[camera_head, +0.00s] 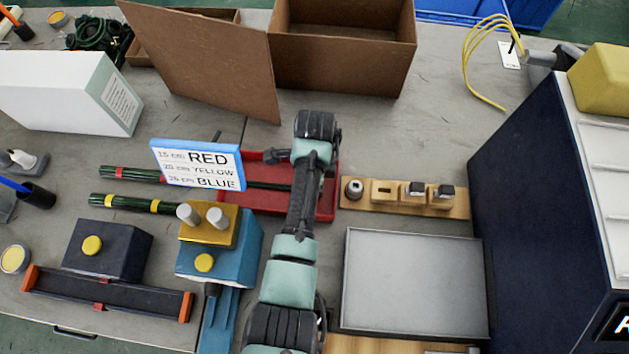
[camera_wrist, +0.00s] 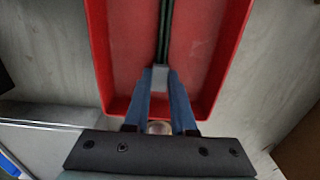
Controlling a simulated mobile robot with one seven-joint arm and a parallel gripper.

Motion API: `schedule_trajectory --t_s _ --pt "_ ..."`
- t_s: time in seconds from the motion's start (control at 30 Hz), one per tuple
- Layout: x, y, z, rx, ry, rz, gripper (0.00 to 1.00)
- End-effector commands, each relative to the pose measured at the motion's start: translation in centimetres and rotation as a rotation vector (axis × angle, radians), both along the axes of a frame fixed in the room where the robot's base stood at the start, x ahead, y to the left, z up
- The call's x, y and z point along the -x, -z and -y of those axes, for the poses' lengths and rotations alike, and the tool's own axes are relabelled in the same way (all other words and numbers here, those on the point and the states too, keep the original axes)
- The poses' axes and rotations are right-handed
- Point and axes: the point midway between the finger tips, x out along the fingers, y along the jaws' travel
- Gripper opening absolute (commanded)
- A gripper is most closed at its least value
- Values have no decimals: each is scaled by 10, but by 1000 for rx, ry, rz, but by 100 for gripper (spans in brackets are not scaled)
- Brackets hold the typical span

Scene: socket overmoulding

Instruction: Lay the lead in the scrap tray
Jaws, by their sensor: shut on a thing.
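The red scrap tray (camera_head: 265,206) lies mid-bench, partly covered by my arm and a sign. It also fills the upper wrist view (camera_wrist: 213,60). A thin dark lead (camera_wrist: 165,30) runs lengthwise over the tray floor in the wrist view. Its grey end (camera_wrist: 160,76) is between the blue fingertips of my gripper (camera_wrist: 160,84), which is shut on it inside the tray's near end. In the head view the dark lead (camera_head: 268,185) crosses the tray; my wrist hides the fingers. I cannot tell whether the lead touches the tray floor.
A sign (camera_head: 200,165) reading RED, YELLOW, BLUE stands at the tray's left. Dark green bundles with red (camera_head: 120,173) and yellow bands (camera_head: 125,203) lie left. A wooden strip with sockets (camera_head: 383,192) and a grey plate (camera_head: 412,280) are right. A cardboard box (camera_head: 345,50) stands behind.

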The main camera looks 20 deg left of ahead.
Motion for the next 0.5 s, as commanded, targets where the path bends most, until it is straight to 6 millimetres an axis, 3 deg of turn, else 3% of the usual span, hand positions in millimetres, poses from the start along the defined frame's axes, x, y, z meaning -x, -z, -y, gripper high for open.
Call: schedule_trajectory --t_s 0.13,0.17,0.33,0.5 --pt "0 0 0 0 0 1 0" --pt "0 0 0 0 0 1 29" --pt "0 0 0 0 0 1 59" --pt "0 0 0 0 0 1 59"
